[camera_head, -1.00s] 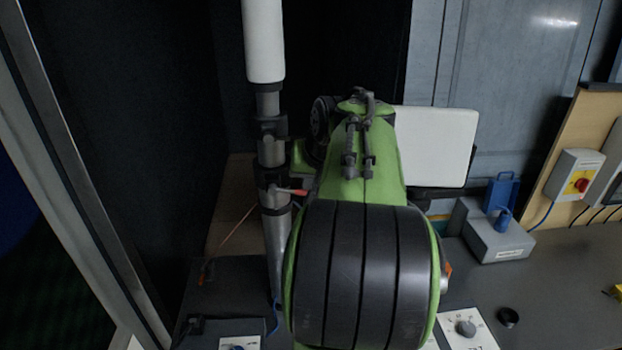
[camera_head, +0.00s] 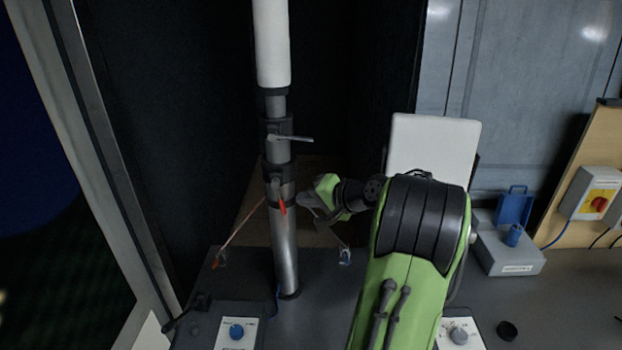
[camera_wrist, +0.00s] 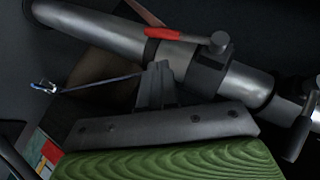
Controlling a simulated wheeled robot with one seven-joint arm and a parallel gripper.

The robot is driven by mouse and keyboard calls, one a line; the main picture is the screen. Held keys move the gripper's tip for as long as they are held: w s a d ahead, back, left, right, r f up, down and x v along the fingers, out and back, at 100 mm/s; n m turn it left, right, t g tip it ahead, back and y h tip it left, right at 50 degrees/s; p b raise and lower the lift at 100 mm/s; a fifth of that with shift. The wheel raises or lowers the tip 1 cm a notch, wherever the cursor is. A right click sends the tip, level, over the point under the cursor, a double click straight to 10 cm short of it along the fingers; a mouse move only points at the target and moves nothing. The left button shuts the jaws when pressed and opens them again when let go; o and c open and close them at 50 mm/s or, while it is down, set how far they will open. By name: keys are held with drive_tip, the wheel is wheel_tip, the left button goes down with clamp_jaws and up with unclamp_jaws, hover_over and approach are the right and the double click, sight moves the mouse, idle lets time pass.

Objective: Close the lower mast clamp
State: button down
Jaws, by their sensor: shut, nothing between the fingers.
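The mast (camera_head: 284,245) stands upright at left of centre in the head view. The lower mast clamp (camera_head: 278,170) is a dark collar on it, and its red-tipped lever (camera_head: 282,207) points down along the tube. In the wrist view the red lever (camera_wrist: 168,34) lies along the tube beside the clamp collar (camera_wrist: 210,68). My gripper (camera_head: 304,200) is shut and empty just right of the lever. Its fingertips (camera_wrist: 158,70) are close to the tube in the wrist view; I cannot tell whether they touch it.
The upper clamp (camera_head: 278,129) has a grey lever (camera_head: 295,139) sticking out right. A panel with a blue knob (camera_head: 237,331) sits at the mast's foot. A grey box with a blue handle (camera_head: 510,250) stands right.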

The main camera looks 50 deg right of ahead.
drive_tip(key=shift+w+a+f+b, duration=0.3)
drive_tip(key=shift+f, duration=0.25)
drive_tip(key=shift+w+a+f+b, duration=0.25)
drive_tip(key=shift+w+a+f, duration=0.1)
drive_tip(key=shift+f, duration=0.15)
drive_tip(key=shift+w+a+f+b, duration=0.25)
drive_tip(key=shift+w+f+b, duration=0.05)
drive_tip(key=shift+f, duration=0.25)
